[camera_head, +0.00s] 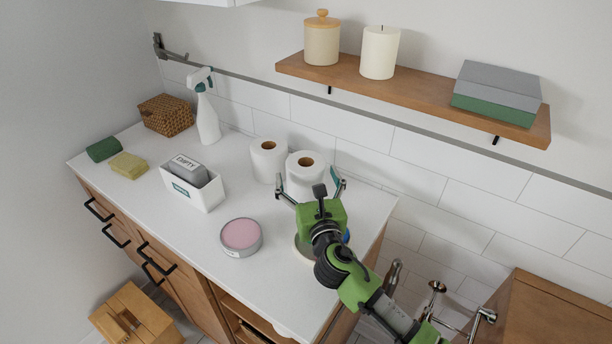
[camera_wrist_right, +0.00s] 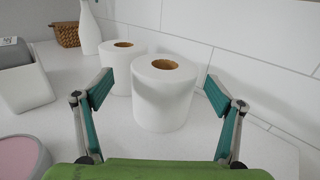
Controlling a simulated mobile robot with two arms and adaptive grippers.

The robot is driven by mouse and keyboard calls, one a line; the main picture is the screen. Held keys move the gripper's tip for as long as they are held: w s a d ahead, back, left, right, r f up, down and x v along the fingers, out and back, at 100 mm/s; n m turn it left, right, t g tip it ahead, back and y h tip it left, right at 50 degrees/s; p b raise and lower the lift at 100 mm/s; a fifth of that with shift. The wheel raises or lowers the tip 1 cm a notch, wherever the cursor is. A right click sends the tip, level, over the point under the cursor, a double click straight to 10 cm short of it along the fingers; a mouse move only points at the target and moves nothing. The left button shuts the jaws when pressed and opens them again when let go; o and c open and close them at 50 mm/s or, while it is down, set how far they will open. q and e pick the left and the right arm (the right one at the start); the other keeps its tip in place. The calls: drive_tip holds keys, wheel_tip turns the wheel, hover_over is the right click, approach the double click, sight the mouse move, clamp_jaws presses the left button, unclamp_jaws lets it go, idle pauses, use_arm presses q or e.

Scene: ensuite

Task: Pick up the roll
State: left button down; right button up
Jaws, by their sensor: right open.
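Two white paper rolls with brown cores stand upright side by side on the white counter. The nearer roll (camera_head: 304,170) is partly hidden behind my right gripper (camera_head: 311,189) in the head view. In the right wrist view this roll (camera_wrist_right: 162,95) stands ahead, between the lines of the two open fingers of the right gripper (camera_wrist_right: 158,100). The gripper is open and empty, with nothing between its pads. The other roll (camera_head: 268,160) stands just left and a little behind; it also shows in the wrist view (camera_wrist_right: 118,68). My left gripper is not in view.
A pink-topped round tin (camera_head: 241,236) and a white bin with a grey block (camera_head: 196,190) stand left of the gripper. A tiled wall and wooden shelf (camera_head: 400,92) rise behind.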

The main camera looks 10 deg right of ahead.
sight(306, 162)
drive_tip(key=w, duration=0.4)
drive_tip(key=shift+w+d+r+p, duration=0.25)
drive_tip(key=shift+d+r+p, duration=0.05)
drive_tip(key=shift+d+p, duration=0.05)
drive_tip(key=shift+w, duration=0.3)
drive_tip(key=shift+s, duration=0.1)
drive_tip(key=shift+c, duration=0.7)
drive_tip(key=c, duration=1.1)
